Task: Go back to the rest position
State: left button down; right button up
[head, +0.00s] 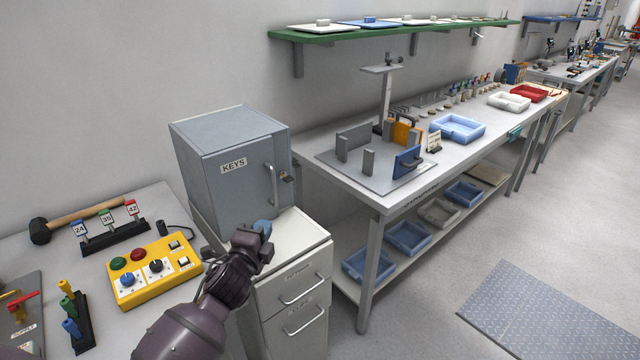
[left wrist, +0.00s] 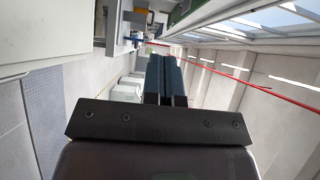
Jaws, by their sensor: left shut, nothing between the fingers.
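My left gripper (head: 262,228) is in front of the grey key cabinet, above the white drawer unit's top. Its dark arm comes up from the bottom of the head view. In the left wrist view its two blue fingers (left wrist: 164,78) are closed together with nothing between them. The grey cabinet (head: 225,165) marked KEYS has its door shut, with a handle and a lock on the right side of its front. My right gripper is not in view.
The white drawer unit (head: 305,262) stands beside the left table, which holds a yellow control box (head: 150,285), a mallet (head: 80,217) and numbered tags (head: 107,228). A long workbench (head: 345,185) with blue bins runs right. The floor at right is free, with a grey mat (head: 545,315).

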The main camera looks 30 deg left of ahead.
pick_arm(q)
jog(key=s+d+f+n+g+h, duration=0.2)
jog(key=s+d+f+n+g, duration=0.1)
jog(key=s+d+f+n, duration=0.2)
jog(key=s+d+f+n+g+h, duration=0.1)
jog(key=s+d+f+n+g, duration=0.2)
jog(key=s+d+f+n, duration=0.3)
jog(key=s+f+n, duration=0.3)
jog(key=s+f, duration=0.4)
jog(key=s, duration=0.2)
jog(key=shift+s+d+f+h, duration=0.15)
jog(key=shift+s+f+h, duration=0.2)
jog(key=shift+h, duration=0.05)
